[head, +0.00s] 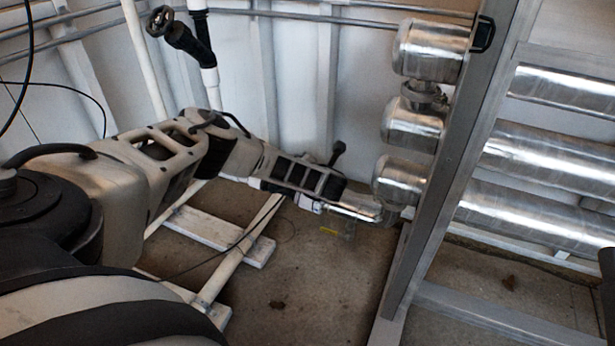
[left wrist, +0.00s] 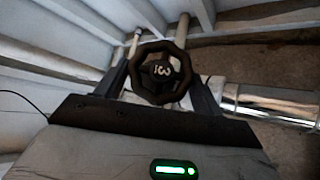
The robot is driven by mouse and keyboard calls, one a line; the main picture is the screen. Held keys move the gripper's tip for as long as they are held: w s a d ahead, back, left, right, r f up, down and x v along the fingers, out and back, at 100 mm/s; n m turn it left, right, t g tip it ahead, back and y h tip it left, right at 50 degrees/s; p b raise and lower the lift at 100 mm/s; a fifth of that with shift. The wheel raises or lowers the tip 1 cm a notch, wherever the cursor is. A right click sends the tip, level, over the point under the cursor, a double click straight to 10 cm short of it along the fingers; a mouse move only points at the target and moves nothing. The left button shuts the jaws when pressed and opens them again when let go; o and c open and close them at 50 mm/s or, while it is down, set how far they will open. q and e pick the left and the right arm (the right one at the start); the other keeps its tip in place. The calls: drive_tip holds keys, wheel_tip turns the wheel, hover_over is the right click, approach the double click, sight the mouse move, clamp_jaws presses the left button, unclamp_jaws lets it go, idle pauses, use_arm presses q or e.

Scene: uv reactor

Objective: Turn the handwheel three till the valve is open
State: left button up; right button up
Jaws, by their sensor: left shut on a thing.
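Handwheel three (left wrist: 160,57) is a black, lobed wheel with a white marking on its hub, seen near face-on in the left wrist view. The marking looks turned and is hard to read. My left gripper (left wrist: 163,80) has one dark finger on each side of the wheel and is shut on its rim. In the head view my left arm reaches in from the left and ends low, beside the steel cylinders. The wheel cannot be made out there. How far the valve is open does not show. My right gripper is not in view.
Steel cylinders (head: 430,50) and a slanted grey frame post (head: 450,160) stand right of my left arm. Another black handwheel (head: 160,20) is at the upper left on a pipe. White pipes on supports (head: 240,250) lie low on the floor.

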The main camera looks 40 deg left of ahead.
use_arm(q)
drive_tip(key=shift+f+n+y+b, duration=0.25)
drive_tip(key=shift+n+y+b, duration=0.25)
drive_tip(key=shift+n, duration=0.5)
drive_tip(key=shift+d+n+g+y, duration=0.1)
drive_tip(key=shift+n+g+y, duration=0.2)
drive_tip(key=shift+n+y, duration=0.2)
drive_tip(key=shift+w+n+y, duration=0.1)
drive_tip(key=shift+n+y, duration=0.4)
drive_tip(key=shift+n, duration=0.3)
drive_tip(key=shift+n+g+y, duration=0.6)
drive_tip(key=shift+n+g, duration=0.2)
drive_tip(key=shift+n, duration=0.5)
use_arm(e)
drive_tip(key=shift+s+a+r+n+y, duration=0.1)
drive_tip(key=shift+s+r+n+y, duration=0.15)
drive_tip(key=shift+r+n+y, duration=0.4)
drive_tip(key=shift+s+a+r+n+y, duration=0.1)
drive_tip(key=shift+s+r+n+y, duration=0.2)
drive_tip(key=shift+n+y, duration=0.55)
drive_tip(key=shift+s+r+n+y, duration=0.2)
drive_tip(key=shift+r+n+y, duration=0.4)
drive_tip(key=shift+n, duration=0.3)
use_arm(q)
drive_tip(key=o, duration=0.9)
drive_tip(key=shift+w, duration=0.1)
